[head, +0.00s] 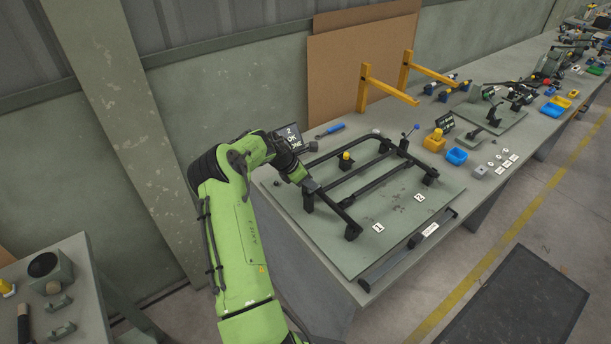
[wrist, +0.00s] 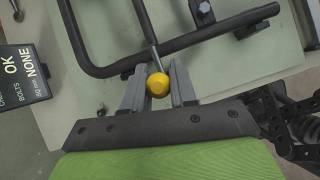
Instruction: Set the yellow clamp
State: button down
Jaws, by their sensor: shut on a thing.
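The yellow clamp shows in the wrist view as a round yellow knob (wrist: 158,86) on a thin grey lever rod that runs up the picture. My gripper (wrist: 158,72) has a grey finger on each side of the knob and is shut on it. The lever crosses a black tube of the lounger frame (wrist: 197,38). In the head view my gripper (head: 305,185) is at the near left corner of the black lounger frame (head: 371,182); the yellow knob cannot be made out there. The frame lies on a grey-green plate (head: 385,240).
A lever with a blue knob (head: 416,127) stands at the frame's far corner. A black post with a yellow top (head: 345,160) stands by the rear tube. A black display (head: 290,137) is behind my wrist. A blue-handled tool (head: 330,130) and a yellow rack (head: 390,85) stand further back.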

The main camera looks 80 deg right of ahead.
jog(key=shift+s+d+t+y+p, duration=0.15)
jog(key=shift+t+y+p, duration=0.15)
dwell(0.4)
jog(key=c, duration=1.1)
grip_release()
jog(key=shift+o, duration=0.2)
jog(key=v, duration=1.5)
jog(key=shift+r, duration=0.3)
